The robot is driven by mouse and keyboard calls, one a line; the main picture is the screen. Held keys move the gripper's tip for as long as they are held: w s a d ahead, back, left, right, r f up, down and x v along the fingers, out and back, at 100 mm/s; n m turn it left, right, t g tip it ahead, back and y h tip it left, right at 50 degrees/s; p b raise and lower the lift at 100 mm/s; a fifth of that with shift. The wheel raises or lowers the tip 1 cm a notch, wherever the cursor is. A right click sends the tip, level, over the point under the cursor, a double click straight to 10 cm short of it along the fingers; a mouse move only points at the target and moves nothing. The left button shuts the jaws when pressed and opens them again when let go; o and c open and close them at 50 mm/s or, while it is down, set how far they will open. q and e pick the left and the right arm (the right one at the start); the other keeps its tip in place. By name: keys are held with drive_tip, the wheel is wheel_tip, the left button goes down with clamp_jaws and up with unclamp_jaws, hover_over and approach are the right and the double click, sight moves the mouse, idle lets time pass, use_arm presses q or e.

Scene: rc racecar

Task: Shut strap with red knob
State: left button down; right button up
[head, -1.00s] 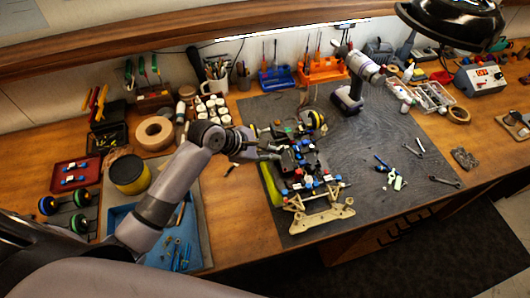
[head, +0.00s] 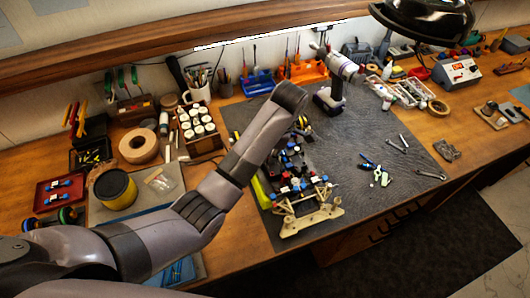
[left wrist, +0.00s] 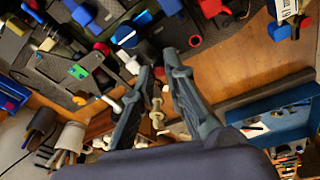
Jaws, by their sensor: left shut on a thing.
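The RC car (head: 306,196) stands on the dark mat with blue, red and white parts on its deck and a cream frame at its near end. My left forearm covers part of its far left side in the head view. In the left wrist view, my left gripper (left wrist: 160,64) is over the car's deck, its fingers close around a small dark part, seemingly the strap, though its outline is hard to make out. A red knob (left wrist: 195,41) shows just right of the fingertips.
Pliers and small parts (head: 375,172) and wrenches (head: 398,143) lie on the mat to the right. A yellow-black tin (head: 117,191) and a rack of white jars (head: 197,124) stand left. The mat's right part is mostly clear.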

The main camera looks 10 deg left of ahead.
use_arm(q)
drive_tip(key=shift+w+d+f+g+y, duration=0.15)
drive_tip(key=shift+d+f+g+y, duration=0.15)
drive_tip(key=shift+g+y, duration=0.35)
drive_tip(key=shift+f, duration=0.1)
drive_tip(key=c, duration=1.6)
unclamp_jaws()
drive_tip(key=shift+y, duration=0.25)
